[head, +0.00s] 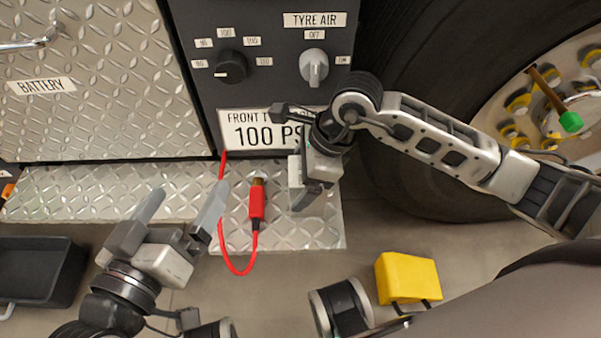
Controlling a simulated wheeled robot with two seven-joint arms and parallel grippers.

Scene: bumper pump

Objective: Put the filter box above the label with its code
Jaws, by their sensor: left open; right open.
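No filter box can be made out. The one code-like label I see is a white plate (240,131) reading "FRONT T…" and "100 PS…", partly hidden by my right gripper. My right gripper (303,192) is open, in front of the plate's right end and over the metal step. My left gripper (179,208) is open at the lower left, fingers pointing up over the step, left of a red hose (222,237). The hose's red handle with a brass-coloured tip (257,205) lies on the step, apart from both grippers.
The diamond-plate step (120,183) runs below a dark "TYRE AIR" panel (270,100) with a black knob (231,66) and a grey knob (314,67). A large tyre (420,185) is at right. A yellow block (408,277) and a dark tray (35,268) are on the floor.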

